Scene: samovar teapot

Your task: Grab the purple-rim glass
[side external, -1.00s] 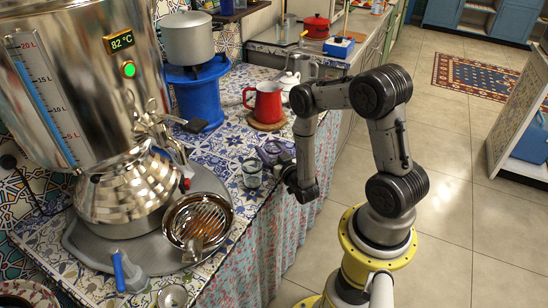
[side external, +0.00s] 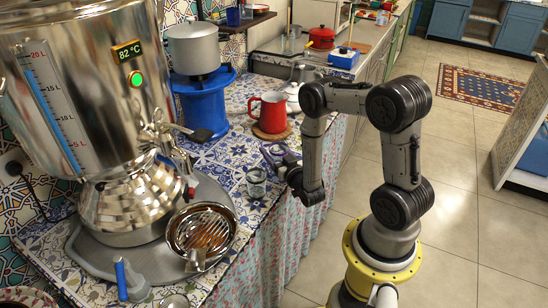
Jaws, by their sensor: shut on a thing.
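The purple-rim glass (side external: 274,149) is at the tip of my gripper (side external: 281,158), near the counter's front edge. Its purple rim shows as a ring, and its lower part is hard to make out. My gripper is shut on it, reaching in from the right; the fingers are small and partly hidden. Whether the glass is clear of the counter is hard to tell. A second, clear glass (side external: 255,183) stands upright on the tiles just in front and to the left.
The samovar (side external: 85,90) with its drip bowl (side external: 202,235) fills the left. A red mug (side external: 269,112) on a round wooden coaster stands behind my gripper. A pot (side external: 193,47) sits on a blue stand (side external: 200,105). Bare tiles (side external: 225,150) lie left of my gripper.

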